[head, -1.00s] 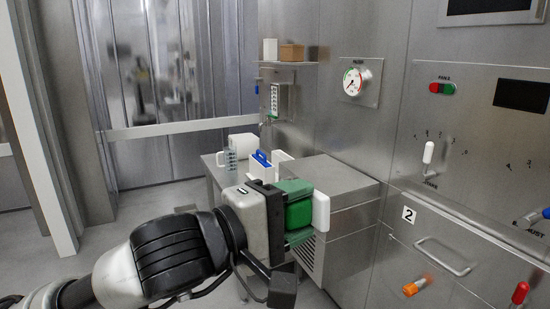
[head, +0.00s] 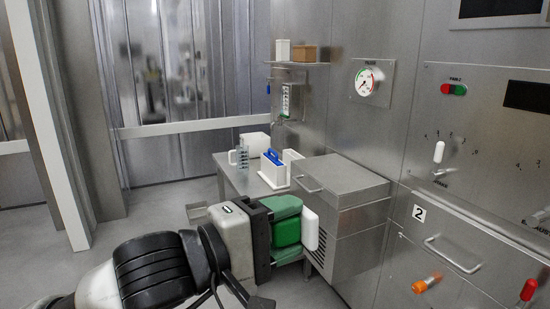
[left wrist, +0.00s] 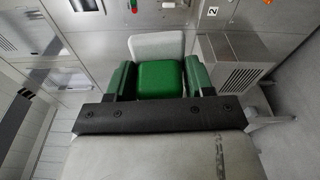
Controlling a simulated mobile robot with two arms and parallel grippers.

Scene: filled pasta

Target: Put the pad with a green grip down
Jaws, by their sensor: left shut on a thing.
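The pad has a green grip (head: 287,233) and a white body (head: 310,229). My left gripper (head: 286,222) is shut on the green grip and holds the pad in the air, in front of the steel cabinet. In the left wrist view the green grip (left wrist: 161,80) sits between the two green fingers, with the white pad body (left wrist: 157,46) beyond it. My right gripper is in neither view.
A steel side table (head: 229,172) at the back carries a clear jug (head: 242,156), a white roll (head: 255,145) and a white holder with a blue-handled thing (head: 272,168). A steel cabinet (head: 345,182) stands beside it. A wall panel with a drawer handle (head: 452,254) is at right.

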